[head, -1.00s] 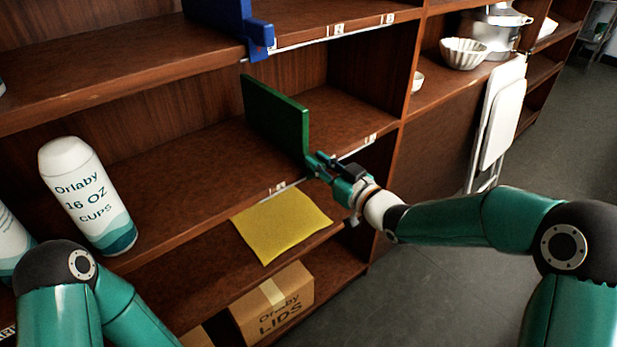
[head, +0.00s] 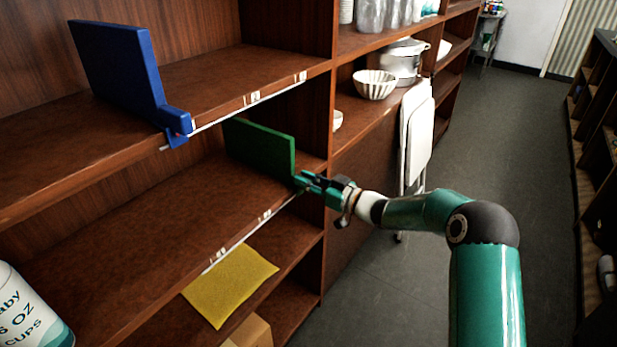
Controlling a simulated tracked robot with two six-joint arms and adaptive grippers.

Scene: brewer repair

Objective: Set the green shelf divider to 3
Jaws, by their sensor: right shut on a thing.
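The green shelf divider (head: 262,148) stands upright on the middle shelf, near that bay's right side wall. Its front end is at the white label strip (head: 240,238) on the shelf edge. Two number labels show on the strip to the left of the divider; their digits are small, and no label shows clearly at the divider's front. My right gripper (head: 303,182) is shut on the front end of the green divider, with its arm reaching in from the right. My left gripper is out of view.
A blue divider (head: 118,68) stands on the shelf above. A yellow cloth (head: 230,285) lies below the middle shelf's edge. A cups package (head: 30,312) is at lower left. A folded white stool (head: 415,130) leans beyond the arm.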

